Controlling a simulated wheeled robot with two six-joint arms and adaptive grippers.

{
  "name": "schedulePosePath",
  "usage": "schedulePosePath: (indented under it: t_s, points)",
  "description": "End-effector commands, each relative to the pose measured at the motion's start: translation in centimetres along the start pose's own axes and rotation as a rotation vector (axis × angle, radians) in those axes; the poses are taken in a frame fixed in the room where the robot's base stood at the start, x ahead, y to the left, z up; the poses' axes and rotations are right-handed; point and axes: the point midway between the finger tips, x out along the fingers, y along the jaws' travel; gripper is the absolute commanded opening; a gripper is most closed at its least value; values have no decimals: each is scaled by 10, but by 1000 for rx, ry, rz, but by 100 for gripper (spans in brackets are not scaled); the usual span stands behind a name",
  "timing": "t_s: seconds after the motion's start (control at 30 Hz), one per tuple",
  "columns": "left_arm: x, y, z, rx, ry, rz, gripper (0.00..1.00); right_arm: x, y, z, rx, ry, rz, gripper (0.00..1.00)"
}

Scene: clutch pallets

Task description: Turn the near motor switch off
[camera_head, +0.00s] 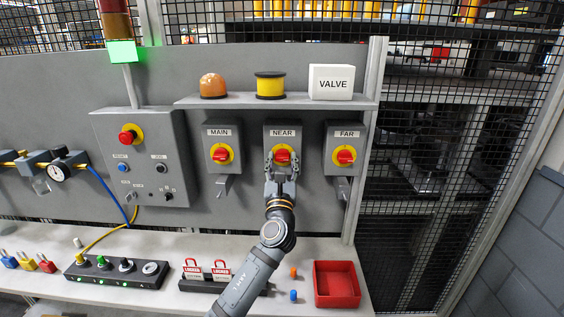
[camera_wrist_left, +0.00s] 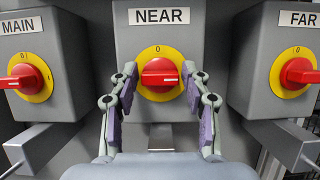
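The near switch has a red handle (camera_head: 282,155) on a yellow disc, on a grey box labelled NEAR. In the left wrist view its red handle (camera_wrist_left: 161,72) lies crosswise, about horizontal, with a 0 mark above it on the disc. My left gripper (camera_head: 282,163) is right in front of this switch. In the left wrist view its fingers (camera_wrist_left: 160,82) are apart, one on each side of the handle. The handle is between the fingertips, and I cannot tell whether they touch it. My right gripper is not in view.
The MAIN switch (camera_head: 221,155) and FAR switch (camera_head: 345,157) flank it closely. A shelf above holds an orange dome (camera_head: 213,86), a yellow spool (camera_head: 270,86) and a VALVE box (camera_head: 332,82). Red padlocks (camera_head: 221,271) and a red tray (camera_head: 337,302) are on the bench below.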

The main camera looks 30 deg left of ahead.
Motion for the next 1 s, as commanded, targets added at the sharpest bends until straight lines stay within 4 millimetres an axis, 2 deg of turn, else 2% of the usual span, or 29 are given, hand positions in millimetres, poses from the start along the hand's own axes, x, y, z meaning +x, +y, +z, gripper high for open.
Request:
schedulePosePath:
  t_s: [0.03,0.23,0.57,1.0]
  points:
    - [0,0,0,0,0,0,36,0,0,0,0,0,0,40]
    - [0,0,0,0,0,0,9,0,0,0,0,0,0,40]
    - [-1,0,-2,-52,1,22,9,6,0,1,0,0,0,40]
    - [-1,-2,-2,-377,0,156,9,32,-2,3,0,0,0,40]
